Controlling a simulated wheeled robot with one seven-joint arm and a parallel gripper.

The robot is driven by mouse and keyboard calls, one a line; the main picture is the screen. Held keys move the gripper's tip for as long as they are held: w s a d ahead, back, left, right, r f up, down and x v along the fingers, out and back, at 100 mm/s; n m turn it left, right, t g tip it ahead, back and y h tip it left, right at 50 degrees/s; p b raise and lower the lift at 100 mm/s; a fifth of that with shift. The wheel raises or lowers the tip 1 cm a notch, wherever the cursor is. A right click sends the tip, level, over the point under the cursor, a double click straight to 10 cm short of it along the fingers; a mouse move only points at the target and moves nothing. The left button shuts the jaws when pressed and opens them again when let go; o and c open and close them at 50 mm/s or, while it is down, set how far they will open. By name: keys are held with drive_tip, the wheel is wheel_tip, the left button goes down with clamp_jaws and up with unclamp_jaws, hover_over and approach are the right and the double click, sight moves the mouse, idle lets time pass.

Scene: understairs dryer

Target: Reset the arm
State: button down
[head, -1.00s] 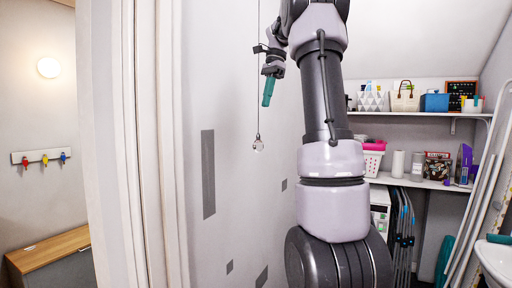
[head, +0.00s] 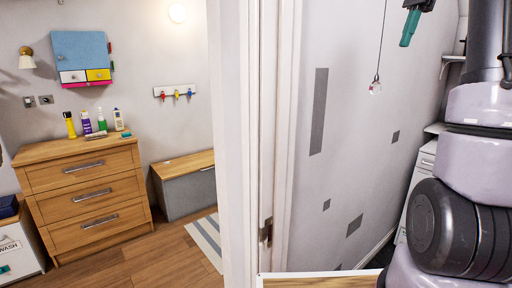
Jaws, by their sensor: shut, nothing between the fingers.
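My gripper (head: 409,28) shows at the top right of the head view, its teal fingers pointing down. The fingers are together, with nothing between them. My arm (head: 482,110) is raised along the right edge, and its upper part is cut off by the frame. A thin pull cord (head: 381,45) with a clear ball (head: 375,88) at its end hangs left of the gripper, apart from it in the picture.
A white door frame (head: 240,150) stands in the middle. Left of it are a wooden chest of drawers (head: 85,190), a low bench (head: 187,185) and open wooden floor. A wood-topped, white-edged surface (head: 320,282) lies at the bottom. A white appliance (head: 425,165) is partly hidden behind my arm.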

drive_tip(key=s+a+f+n+t, duration=0.3)
drive_tip(key=s+a+f+n, duration=0.3)
drive_tip(key=s+a, duration=0.3)
drive_tip(key=s+a+f+n+t, duration=0.4)
drive_tip(key=s+a+f+n, duration=0.2)
drive_tip(key=s, duration=0.5)
wheel_tip(320, 180, down, 2)
drive_tip(key=a, duration=0.3)
drive_tip(key=shift+s+t+h, duration=0.3)
drive_tip(key=shift+s+h, duration=0.1)
